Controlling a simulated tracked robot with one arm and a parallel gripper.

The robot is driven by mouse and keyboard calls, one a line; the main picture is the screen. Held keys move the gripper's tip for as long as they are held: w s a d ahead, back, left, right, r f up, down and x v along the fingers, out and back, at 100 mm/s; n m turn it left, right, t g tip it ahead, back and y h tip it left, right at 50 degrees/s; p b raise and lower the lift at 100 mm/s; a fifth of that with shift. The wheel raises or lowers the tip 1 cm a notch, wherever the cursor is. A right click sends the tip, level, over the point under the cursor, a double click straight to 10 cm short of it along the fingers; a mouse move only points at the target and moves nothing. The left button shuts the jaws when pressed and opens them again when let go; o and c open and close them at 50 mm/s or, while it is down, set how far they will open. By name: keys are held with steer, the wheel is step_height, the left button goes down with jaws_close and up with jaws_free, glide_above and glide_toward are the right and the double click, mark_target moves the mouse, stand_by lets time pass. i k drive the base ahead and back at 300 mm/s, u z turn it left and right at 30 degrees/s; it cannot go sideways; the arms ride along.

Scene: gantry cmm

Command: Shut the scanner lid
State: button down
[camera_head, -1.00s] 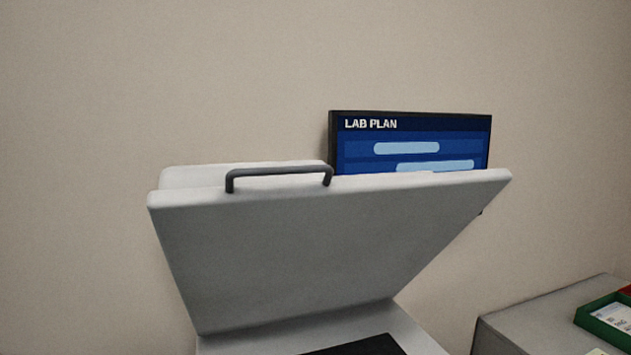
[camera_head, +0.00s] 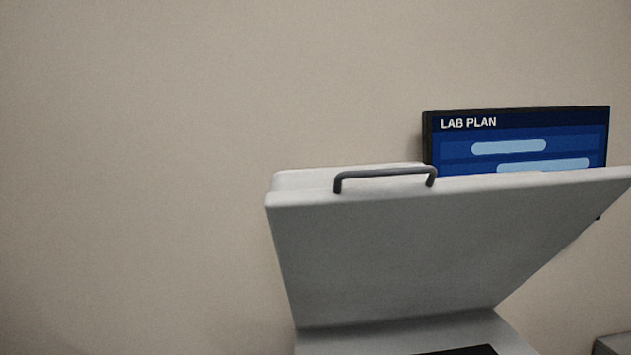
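The scanner lid (camera_head: 410,255) is a light grey panel standing open, tilted up and back above the scanner body (camera_head: 400,333). A dark grey bar handle (camera_head: 385,174) is fixed on its top edge, toward the left. Part of the dark scanner bed (camera_head: 460,350) shows at the bottom edge of the view. The lid's right corner reaches the right edge of the view. My gripper is not in view.
A screen reading LAB PLAN (camera_head: 520,138) stands behind the lid at the right, its lower part hidden by the lid. A grey surface (camera_head: 612,345) shows at the bottom right corner. A plain beige wall (camera_head: 140,170) fills the left.

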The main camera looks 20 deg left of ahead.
mark_target(365, 243)
steer(key=k, duration=1.1)
steer(key=z, duration=0.65)
steer(key=i, duration=1.95)
steer(key=u, duration=0.75)
